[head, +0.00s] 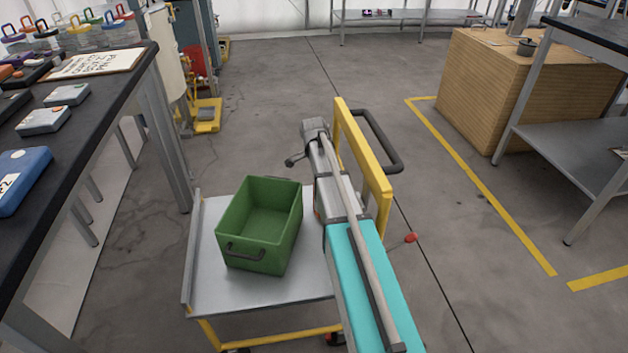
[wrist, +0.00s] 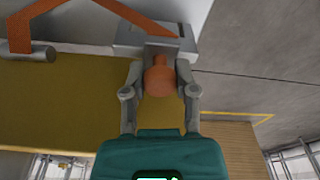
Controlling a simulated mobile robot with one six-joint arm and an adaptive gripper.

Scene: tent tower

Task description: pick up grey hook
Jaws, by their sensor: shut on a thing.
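In the wrist view my gripper (wrist: 160,85) has its two grey fingers closed on either side of an orange rounded knob (wrist: 160,78). The knob joins a grey block (wrist: 128,38) just beyond it. No grey hook shows clearly between the fingers, and I cannot tell if the knob is part of one. In the head view a dark grey bent piece (head: 293,160) sticks out left near the far end of the teal and grey arm, above the cart. I cannot tell whether it is the hook. The fingertips are not clear in the head view.
A green bin (head: 247,254) stands empty on the cart's metal tray (head: 210,285). The cart's yellow frame (head: 362,160) is close to the arm's right. A black-topped table (head: 110,75) with several boxes is at left, a wooden crate (head: 530,90) at right.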

